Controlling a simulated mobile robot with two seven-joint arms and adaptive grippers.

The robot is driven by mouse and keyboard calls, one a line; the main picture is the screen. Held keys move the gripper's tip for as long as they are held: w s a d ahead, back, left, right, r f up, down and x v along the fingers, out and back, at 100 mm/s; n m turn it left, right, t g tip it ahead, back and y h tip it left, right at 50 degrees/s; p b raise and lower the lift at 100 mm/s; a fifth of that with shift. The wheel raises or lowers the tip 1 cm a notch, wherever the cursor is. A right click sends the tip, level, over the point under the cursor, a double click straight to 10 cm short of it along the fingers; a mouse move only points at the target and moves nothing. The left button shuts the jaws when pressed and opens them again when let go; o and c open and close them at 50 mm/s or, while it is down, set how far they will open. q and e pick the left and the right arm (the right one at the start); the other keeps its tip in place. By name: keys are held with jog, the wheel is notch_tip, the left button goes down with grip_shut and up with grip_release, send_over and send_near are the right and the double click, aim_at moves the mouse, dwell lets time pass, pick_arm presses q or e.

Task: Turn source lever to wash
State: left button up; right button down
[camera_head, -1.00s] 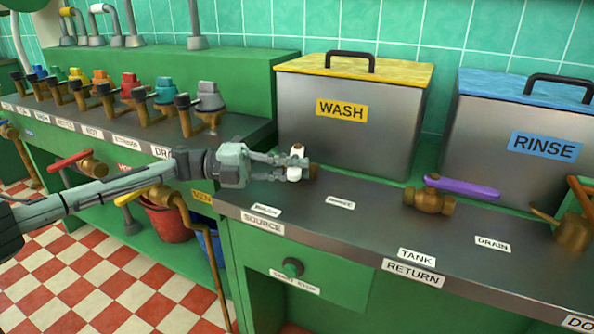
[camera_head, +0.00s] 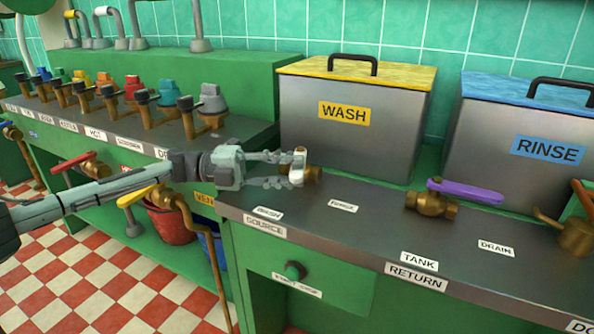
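The source valve is a small brass body (camera_head: 313,174) with a white lever (camera_head: 299,164), on the grey counter in front of the wash tank (camera_head: 350,125). The SOURCE label (camera_head: 265,228) is on the counter's front edge, with a small wash label (camera_head: 267,213) and a small rinse label (camera_head: 343,206) on the top. My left gripper (camera_head: 288,170) comes in from the left with its fingers spread, one above the other, their tips at the white lever. The tips partly hide the lever, and I cannot tell whether they touch it. My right gripper is not in view.
To the right stand a brass valve with a purple lever (camera_head: 465,191) and the rinse tank (camera_head: 515,145). Several coloured valves line the left counter; a yellow lever (camera_head: 138,196) and red bucket (camera_head: 172,222) are below my arm.

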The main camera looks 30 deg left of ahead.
pick_arm(q)
jog(key=v, duration=1)
jog(key=shift+a, duration=0.2)
